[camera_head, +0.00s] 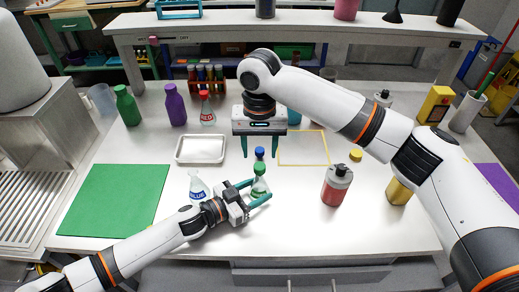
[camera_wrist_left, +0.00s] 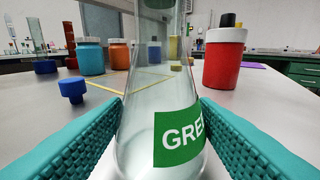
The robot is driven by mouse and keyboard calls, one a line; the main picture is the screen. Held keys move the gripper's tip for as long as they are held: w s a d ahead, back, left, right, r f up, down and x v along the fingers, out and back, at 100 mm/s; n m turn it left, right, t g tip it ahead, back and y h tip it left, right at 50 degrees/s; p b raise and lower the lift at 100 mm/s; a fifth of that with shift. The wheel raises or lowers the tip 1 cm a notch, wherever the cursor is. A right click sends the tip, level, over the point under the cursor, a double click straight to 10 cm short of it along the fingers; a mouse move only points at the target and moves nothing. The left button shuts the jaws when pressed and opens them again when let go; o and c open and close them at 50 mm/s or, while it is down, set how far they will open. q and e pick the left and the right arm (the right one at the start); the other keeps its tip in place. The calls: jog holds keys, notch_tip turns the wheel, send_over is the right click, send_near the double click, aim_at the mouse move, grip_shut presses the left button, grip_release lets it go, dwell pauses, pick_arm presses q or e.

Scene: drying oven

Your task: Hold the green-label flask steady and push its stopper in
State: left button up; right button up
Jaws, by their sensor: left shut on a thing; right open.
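The green-label flask (camera_head: 259,187) stands upright on the white table, with a green stopper (camera_head: 259,169) at its mouth in the head view. My left gripper (camera_head: 258,193) is shut around the flask body; the left wrist view shows the clear flask (camera_wrist_left: 160,110) between both ridged fingers, its mouth out of frame. How deep the stopper sits cannot be told. My right gripper (camera_head: 260,156) is open, pointing down just behind the flask. A blue stopper (camera_head: 259,153) appears between its fingers in the head view; in the left wrist view it stands on the table (camera_wrist_left: 72,91).
The blue-label flask (camera_head: 198,189) stands close left of my left gripper. A white tray (camera_head: 201,149), yellow outline (camera_head: 303,148) and red bottle (camera_head: 336,186) lie around. The green mat (camera_head: 115,200) is bare. The front right table is clear.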

pick_arm(q)
jog(key=shift+f, duration=0.15)
jog(key=o, duration=0.8)
jog(key=shift+o, duration=0.2)
jog(key=shift+a, duration=0.1)
jog(key=v, duration=1.2)
